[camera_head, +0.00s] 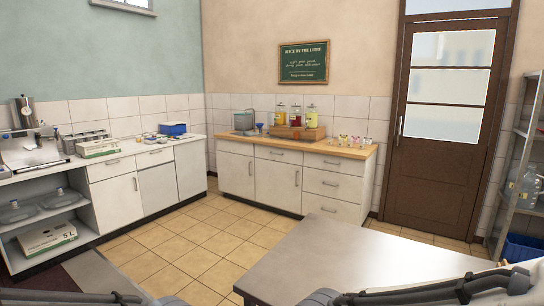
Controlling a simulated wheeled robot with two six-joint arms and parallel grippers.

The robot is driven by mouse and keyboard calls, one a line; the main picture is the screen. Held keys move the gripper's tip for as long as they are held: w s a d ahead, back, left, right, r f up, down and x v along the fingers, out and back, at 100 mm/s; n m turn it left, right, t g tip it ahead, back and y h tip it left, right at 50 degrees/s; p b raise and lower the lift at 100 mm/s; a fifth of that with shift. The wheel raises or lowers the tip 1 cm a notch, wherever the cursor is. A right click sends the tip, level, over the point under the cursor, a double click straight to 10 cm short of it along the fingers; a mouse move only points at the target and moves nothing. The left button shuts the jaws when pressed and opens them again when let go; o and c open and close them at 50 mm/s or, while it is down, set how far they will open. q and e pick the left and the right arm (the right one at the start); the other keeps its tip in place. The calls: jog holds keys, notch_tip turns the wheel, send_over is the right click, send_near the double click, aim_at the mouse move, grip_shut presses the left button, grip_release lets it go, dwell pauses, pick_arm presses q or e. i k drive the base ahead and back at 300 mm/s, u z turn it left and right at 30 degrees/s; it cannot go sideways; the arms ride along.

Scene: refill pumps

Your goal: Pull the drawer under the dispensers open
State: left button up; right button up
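Three dispensers with yellow, red and yellow-green contents stand on a wooden stand on the far counter: the left one (280,115), the middle one (295,116) and the right one (311,117). Parts of my arms show along the bottom edge, far from the cabinet. Neither gripper is in view.
A grey table (340,252) stands close in front, right of centre. Tiled floor (200,240) lies open between it and the cabinets. A left counter (125,160) runs along the wall. A brown door (436,170) and metal shelving (515,160) are at the right.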

aim_at(294, 156)
jog(key=u, duration=0.7)
jog(key=i, duration=5.1)
jog(key=z, duration=2.15)
jog(key=i, duration=2.25)
jog(key=u, duration=1.3)
